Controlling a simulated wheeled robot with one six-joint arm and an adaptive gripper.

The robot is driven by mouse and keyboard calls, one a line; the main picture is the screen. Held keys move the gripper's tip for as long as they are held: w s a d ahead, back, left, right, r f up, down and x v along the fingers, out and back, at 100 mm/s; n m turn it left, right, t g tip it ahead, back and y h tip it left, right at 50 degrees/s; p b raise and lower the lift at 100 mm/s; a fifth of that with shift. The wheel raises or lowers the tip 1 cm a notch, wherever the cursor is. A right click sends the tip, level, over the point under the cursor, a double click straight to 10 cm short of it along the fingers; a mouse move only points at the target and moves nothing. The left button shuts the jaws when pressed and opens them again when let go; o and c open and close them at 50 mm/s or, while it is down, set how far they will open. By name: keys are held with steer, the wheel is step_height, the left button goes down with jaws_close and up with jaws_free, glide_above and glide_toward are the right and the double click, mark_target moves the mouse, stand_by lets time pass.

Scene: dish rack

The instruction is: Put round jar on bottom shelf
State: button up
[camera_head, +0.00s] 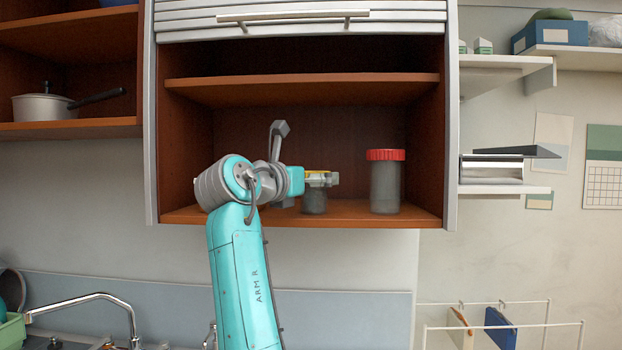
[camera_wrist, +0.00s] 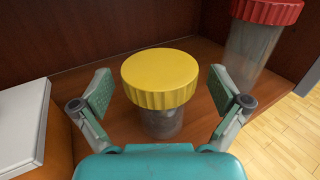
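A round jar with a ribbed yellow lid and a clear grey body (camera_head: 314,203) stands upright on the cabinet's bottom shelf (camera_head: 345,213). In the wrist view its yellow lid (camera_wrist: 160,78) is at the centre. My gripper (camera_head: 322,179) is inside the cabinet at this jar. In the wrist view my gripper (camera_wrist: 160,88) is open, with one finger on each side of the jar and a visible gap on both sides. In the head view the gripper and lid partly overlap, and my arm covers the shelf's left part.
A taller jar with a red lid (camera_head: 385,182) stands to the right on the same shelf; it also shows in the wrist view (camera_wrist: 255,45). A flat white object (camera_wrist: 20,125) lies at the wrist view's left. The cabinet's middle shelf (camera_head: 300,91) is above and empty.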

steer(key=v, duration=1.2)
stand_by(0.3)
jaws_close()
stand_by(0.4)
stand_by(0.5)
steer(key=shift+a, duration=0.15)
